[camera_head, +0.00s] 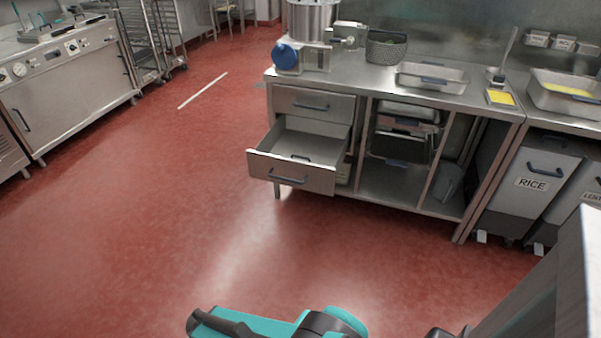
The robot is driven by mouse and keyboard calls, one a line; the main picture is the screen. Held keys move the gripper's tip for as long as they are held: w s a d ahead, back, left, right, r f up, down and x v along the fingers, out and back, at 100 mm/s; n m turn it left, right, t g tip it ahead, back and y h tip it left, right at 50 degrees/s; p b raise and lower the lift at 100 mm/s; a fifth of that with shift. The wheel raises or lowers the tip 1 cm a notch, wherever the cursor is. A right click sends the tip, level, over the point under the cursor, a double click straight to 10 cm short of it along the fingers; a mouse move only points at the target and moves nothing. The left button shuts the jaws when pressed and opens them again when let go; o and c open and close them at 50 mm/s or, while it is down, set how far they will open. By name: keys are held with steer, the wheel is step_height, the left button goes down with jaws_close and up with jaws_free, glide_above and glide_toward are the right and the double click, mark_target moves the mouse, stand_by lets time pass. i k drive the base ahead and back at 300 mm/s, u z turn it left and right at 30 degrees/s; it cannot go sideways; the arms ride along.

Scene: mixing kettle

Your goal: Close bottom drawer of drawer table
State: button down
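The drawer table (395,87) is a steel table with a stack of drawers at its left end. Its bottom drawer (291,174) is pulled well out toward me and looks mostly empty inside. A dark bar handle (287,179) is on its front. The upper drawer (311,104) is shut. My turquoise and black arm shows at the bottom edge, well apart from the drawer with red floor between. My gripper's fingertips cannot be made out.
Red floor (150,220) is clear in front of the drawer. A kettle machine (305,35) and a steel tray (432,78) stand on the table. A RICE bin (531,183) stands at the right. A steel-grey surface is close at the lower right.

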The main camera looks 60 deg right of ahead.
mark_target(322, 138)
steer(key=z, duration=0.15)
steer(key=i, duration=0.95)
steer(key=u, duration=0.1)
